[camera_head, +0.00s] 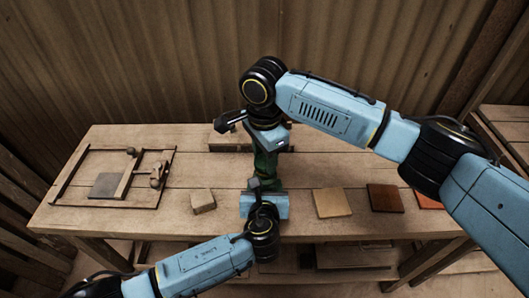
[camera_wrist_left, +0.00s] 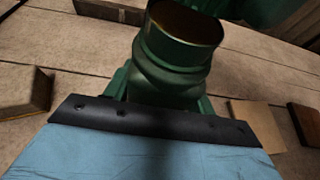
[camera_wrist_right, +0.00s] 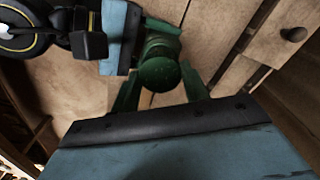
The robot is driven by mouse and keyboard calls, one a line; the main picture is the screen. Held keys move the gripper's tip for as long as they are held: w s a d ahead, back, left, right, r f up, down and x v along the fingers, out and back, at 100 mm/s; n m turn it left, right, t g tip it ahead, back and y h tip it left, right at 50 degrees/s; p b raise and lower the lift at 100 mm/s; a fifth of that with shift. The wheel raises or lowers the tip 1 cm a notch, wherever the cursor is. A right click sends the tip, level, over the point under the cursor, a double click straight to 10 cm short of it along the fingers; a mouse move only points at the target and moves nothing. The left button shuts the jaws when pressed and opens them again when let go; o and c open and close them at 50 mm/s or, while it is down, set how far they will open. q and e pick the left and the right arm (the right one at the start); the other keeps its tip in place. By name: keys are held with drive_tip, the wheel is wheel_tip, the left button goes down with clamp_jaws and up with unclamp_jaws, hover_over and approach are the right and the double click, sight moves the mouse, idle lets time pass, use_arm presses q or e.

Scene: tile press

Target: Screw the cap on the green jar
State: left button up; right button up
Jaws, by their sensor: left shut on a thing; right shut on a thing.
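The green jar (camera_head: 264,183) stands in the middle of the wooden table, mostly hidden by my grippers in the head view. In the left wrist view the jar (camera_wrist_left: 178,60) is upright and its brownish mouth shows uncovered. My left gripper (camera_wrist_left: 165,95) is shut around the jar's body from the front. My right gripper (camera_head: 267,155) is above the jar, pointing down. In the right wrist view it is shut on the round green cap (camera_wrist_right: 158,74), with the jar beyond it. The exact gap between cap and jar is hidden.
A small wooden block (camera_head: 203,201) lies left of the jar. Several flat tiles (camera_head: 331,203) lie to the right. A wooden frame press (camera_head: 57,189) with a grey tile (camera_head: 105,186) is on the left. A wooden box (camera_head: 220,139) stands behind the jar.

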sight(265, 185)
drive_tip(key=shift+f, duration=0.65)
drive_tip(key=shift+f, duration=0.55)
drive_tip(key=m, duration=0.6)
drive_tip(key=shift+a, duration=0.1)
drive_tip(key=m, duration=0.7)
drive_tip(key=o, duration=1)
drive_tip(key=shift+c, duration=0.2)
